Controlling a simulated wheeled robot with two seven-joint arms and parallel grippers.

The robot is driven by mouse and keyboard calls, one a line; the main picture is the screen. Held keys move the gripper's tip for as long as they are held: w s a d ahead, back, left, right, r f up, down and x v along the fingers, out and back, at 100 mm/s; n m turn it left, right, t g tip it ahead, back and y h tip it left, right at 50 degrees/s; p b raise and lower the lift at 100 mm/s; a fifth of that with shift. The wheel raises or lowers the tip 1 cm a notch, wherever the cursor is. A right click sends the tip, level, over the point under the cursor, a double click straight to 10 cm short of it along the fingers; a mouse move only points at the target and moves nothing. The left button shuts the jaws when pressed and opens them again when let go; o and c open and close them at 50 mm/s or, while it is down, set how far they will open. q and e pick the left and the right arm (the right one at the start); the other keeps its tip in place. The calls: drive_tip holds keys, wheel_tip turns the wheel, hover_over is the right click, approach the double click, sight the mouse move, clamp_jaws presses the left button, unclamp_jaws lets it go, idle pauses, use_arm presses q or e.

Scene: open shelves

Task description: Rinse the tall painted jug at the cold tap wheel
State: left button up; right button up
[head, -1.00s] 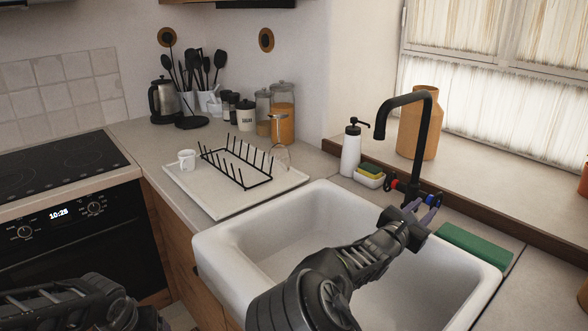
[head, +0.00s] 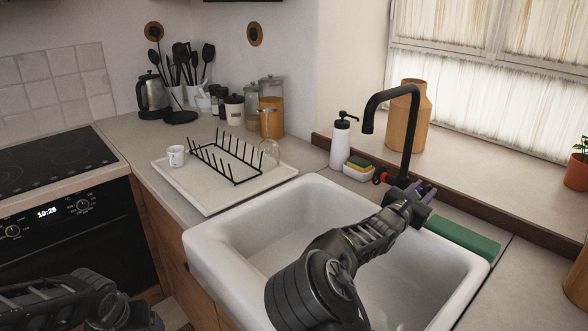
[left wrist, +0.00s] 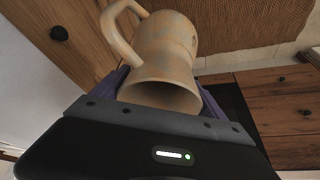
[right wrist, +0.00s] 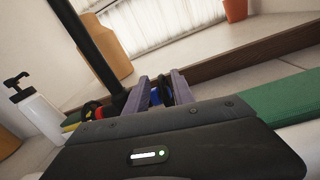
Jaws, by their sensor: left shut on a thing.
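The tall painted jug (left wrist: 165,45) shows in the left wrist view, worn beige with a loop handle on the left. Its open mouth faces my camera. My left gripper (left wrist: 163,88) is shut on it, one purple finger on each side; the head view hides this gripper. The black tap (head: 411,125) stands behind the white sink. Its cold wheel, blue (right wrist: 157,97), sits between the spread fingers of my right gripper (right wrist: 160,80). I cannot tell whether they touch it. The red wheel (right wrist: 93,109) is to the left. My right gripper also shows in the head view (head: 424,189).
The white sink (head: 215,238) lies under my right arm. A soap bottle (head: 340,143), sponge dish (head: 358,170) and green mat (head: 462,238) flank the tap. A tan vase (head: 413,128) stands on the sill behind. A drying rack (head: 235,165) with a mug stands left.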

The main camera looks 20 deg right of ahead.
sight(426, 187)
drive_tip(key=x, duration=0.5)
drive_tip(key=shift+d+p, duration=0.15)
drive_tip(key=shift+p, duration=0.15)
drive_tip(key=shift+c, duration=0.4)
drive_tip(key=shift+r, duration=0.1)
clamp_jaws()
drive_tip(key=shift+w, duration=0.1)
